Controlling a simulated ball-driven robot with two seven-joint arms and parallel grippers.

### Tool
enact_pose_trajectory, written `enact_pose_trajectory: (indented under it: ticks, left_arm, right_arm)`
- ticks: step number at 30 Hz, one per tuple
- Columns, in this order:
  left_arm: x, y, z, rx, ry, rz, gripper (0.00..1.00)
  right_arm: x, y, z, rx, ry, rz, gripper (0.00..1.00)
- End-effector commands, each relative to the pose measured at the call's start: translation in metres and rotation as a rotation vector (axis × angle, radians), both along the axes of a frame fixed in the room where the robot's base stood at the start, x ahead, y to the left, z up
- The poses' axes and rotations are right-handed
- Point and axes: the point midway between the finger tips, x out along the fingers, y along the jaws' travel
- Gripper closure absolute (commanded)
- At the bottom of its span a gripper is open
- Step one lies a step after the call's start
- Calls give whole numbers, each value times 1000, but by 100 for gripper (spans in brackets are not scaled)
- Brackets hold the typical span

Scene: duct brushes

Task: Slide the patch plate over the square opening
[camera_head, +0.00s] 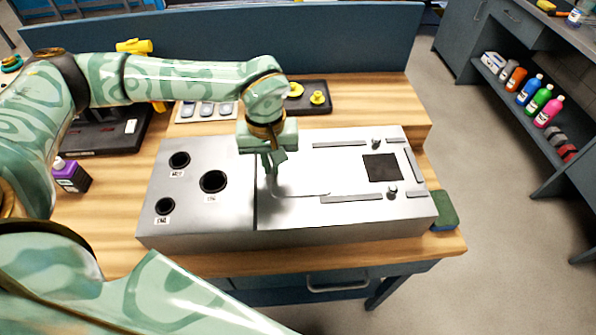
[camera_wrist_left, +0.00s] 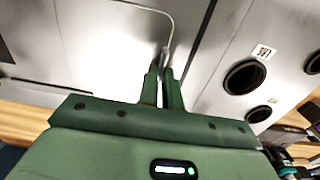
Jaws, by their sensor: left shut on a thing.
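A silver metal duct box (camera_head: 200,222) lies on the wooden bench, with a dark square opening (camera_head: 382,167) in the right part of its top. The patch plate (camera_head: 303,178) is thin and silver, hard to tell from the box top, and lies flat left of the opening, apart from it. Its rounded corner and edge show in the left wrist view (camera_wrist_left: 125,30). My left gripper (camera_head: 272,168) is shut at the plate's left end; its fingers also show in the left wrist view (camera_wrist_left: 165,70). The gripped part is hidden between the fingers. My right gripper is out of view.
Flat rails (camera_head: 351,198) line the plate's path, with another short strip beyond the opening. Small knobs (camera_head: 375,143) stand near the opening. Round holes (camera_head: 213,181) are at the box's left. A green sponge-like block (camera_head: 444,211) lies right of the box. The opening looks uncovered.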

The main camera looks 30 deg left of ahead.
Motion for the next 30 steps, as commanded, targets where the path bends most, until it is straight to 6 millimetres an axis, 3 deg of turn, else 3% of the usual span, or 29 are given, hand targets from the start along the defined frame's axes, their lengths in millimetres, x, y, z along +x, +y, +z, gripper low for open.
enact_pose_trajectory:
  ticks: [30]
  left_arm:
    - [16, -25, 0, 0, 0, 0, 100]
  right_arm:
    - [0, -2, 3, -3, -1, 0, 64]
